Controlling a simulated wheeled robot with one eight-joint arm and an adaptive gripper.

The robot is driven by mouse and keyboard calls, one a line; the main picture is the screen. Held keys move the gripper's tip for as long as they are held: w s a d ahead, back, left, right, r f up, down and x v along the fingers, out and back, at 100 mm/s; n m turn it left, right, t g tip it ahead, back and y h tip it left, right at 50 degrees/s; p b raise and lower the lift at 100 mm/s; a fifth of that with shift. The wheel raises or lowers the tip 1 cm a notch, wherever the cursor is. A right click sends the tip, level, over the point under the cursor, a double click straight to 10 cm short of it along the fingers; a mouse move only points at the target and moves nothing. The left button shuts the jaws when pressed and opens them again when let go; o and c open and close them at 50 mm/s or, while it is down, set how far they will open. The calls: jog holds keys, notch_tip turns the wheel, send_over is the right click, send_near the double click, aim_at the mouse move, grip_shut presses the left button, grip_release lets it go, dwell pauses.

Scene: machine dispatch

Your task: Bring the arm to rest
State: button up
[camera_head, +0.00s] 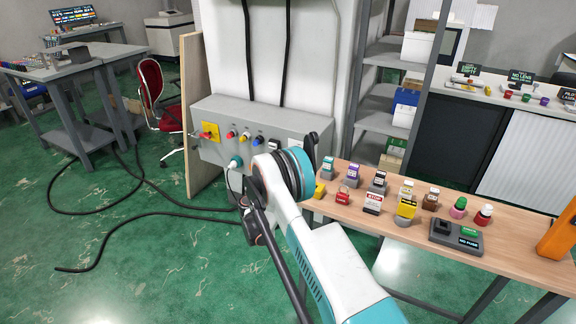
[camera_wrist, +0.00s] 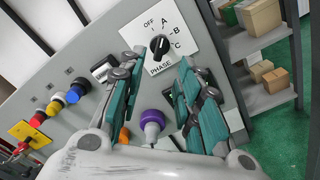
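My arm (camera_head: 335,265) reaches from the lower right of the head view up to the grey control panel (camera_head: 285,118). Its round teal joint is in front of the panel's right part, and my gripper is mostly hidden there. In the wrist view my gripper (camera_wrist: 171,55) has its two teal fingers apart, with no object clamped between them. The fingers point at the panel face. A black rotary knob on a white plate (camera_wrist: 188,25) marked OFF, A, B, C and PHASE shows beyond the fingertips. A purple part with a white tip (camera_wrist: 152,121) shows lower between the fingers; its contact cannot be told.
A wooden table (camera_head: 395,228) with several small labelled parts stands right of my arm. A grey shelf (camera_head: 380,100) is behind it. Red, yellow and blue controls (camera_head: 243,137) sit on the panel.

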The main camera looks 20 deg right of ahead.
jog(key=shift+s+a, duration=0.45)
jog(key=shift+a, duration=0.1)
jog(key=s+a+r+m+g+y, duration=0.1)
jog(key=s+r+m+y, duration=0.2)
jog(key=r, duration=0.7)
jog(key=s+a+r+m+g+y, duration=0.15)
jog(key=s+r+m, duration=0.35)
jog(key=r, duration=0.6)
jog(key=s+a+r+m+y, duration=0.1)
jog(key=s+a+r+y, duration=0.15)
jog(key=s, duration=0.45)
jog(key=s+a+r+m+y, duration=0.1)
jog(key=s+r, duration=0.3)
jog(key=s, duration=0.3)
jog(key=s+a+f+m+y, duration=0.1)
jog(key=s+a, duration=0.3)
jog(key=s, duration=0.5)
jog(key=s+a+m+g+y, duration=0.1)
jog(key=s+a+m+y, duration=0.2)
jog(key=s, duration=0.6)
jog(key=s+a+f+m+y, duration=0.1)
jog(key=s+a, duration=0.3)
jog(key=s, duration=0.5)
jog(key=shift+s+a+f+m+y, duration=0.25)
jog(key=shift+a+f+m+y, duration=0.1)
jog(key=shift+m+y, duration=0.35)
